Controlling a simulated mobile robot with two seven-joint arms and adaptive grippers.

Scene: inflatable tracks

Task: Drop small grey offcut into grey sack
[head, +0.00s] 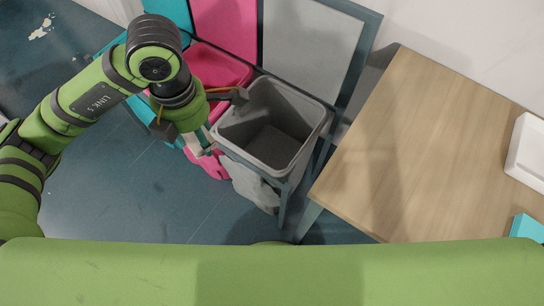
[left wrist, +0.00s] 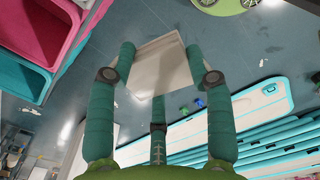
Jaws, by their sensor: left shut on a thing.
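The small grey offcut (left wrist: 160,66) is a pale flat piece held between the fingers of my left gripper (left wrist: 160,75) in the left wrist view. In the head view my left gripper (head: 203,141) points down at the left edge of the grey sack, and a pale bit of the offcut (head: 205,151) shows at its fingertips. The grey sack (head: 316,117) hangs open in a dark frame, with its inside visible. The offcut appears beside the sack's left rim, not over the middle of its opening. My right gripper is not in view.
A pink sack (head: 223,66) stands behind and left of the grey one, with teal beyond it. A wooden table (head: 420,140) at the right bears a white tray (head: 527,152) and a teal piece (head: 526,227). Teal-and-white inflatable pieces (left wrist: 255,110) lie below in the wrist view.

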